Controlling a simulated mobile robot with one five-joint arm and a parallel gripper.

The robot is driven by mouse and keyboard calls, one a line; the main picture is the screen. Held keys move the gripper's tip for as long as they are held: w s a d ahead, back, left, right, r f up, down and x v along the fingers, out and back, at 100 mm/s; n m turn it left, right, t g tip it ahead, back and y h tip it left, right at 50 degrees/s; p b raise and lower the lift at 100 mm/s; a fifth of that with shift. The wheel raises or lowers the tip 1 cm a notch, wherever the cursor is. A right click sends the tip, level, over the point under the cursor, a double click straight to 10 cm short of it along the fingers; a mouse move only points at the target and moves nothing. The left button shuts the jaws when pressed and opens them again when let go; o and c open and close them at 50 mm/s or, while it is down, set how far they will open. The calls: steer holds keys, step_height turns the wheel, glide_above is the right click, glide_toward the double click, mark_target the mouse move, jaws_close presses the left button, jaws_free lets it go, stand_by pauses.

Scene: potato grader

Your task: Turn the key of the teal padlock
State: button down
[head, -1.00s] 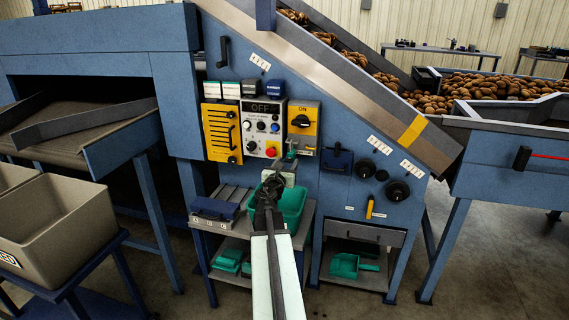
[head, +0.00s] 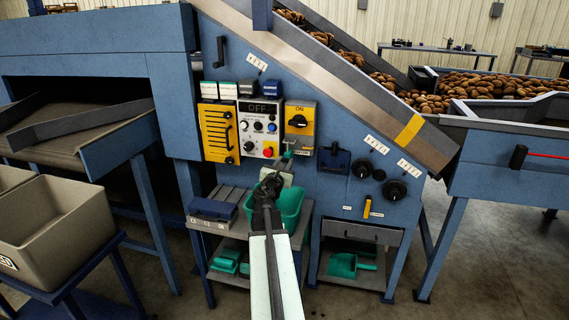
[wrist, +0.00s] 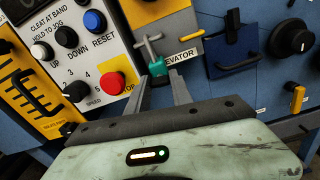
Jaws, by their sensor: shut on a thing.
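The teal padlock (head: 288,154) hangs below the yellow ON switch panel (head: 300,122). In the wrist view its small teal body (wrist: 158,70) sits under a silver metal shackle or bar, at the panel's lower left corner. My gripper (wrist: 159,76) reaches up to it, with one finger on each side of the teal body, and is shut on it. A separate key cannot be made out; the fingers or the body may hide it. In the head view my own wrist covers most of the fingers.
Left of the padlock is the control box (head: 260,130) with knobs and a red stop button (wrist: 111,83) close to my left finger. A dark blue holder (wrist: 232,50) juts out at right. A green bin (head: 291,205) stands on the shelf below my wrist.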

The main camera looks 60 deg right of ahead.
steer(key=m, duration=1.2)
steer(key=shift+m, duration=2.1)
steer(key=c, duration=1.1)
jaws_free()
steer(key=shift+a, duration=0.1)
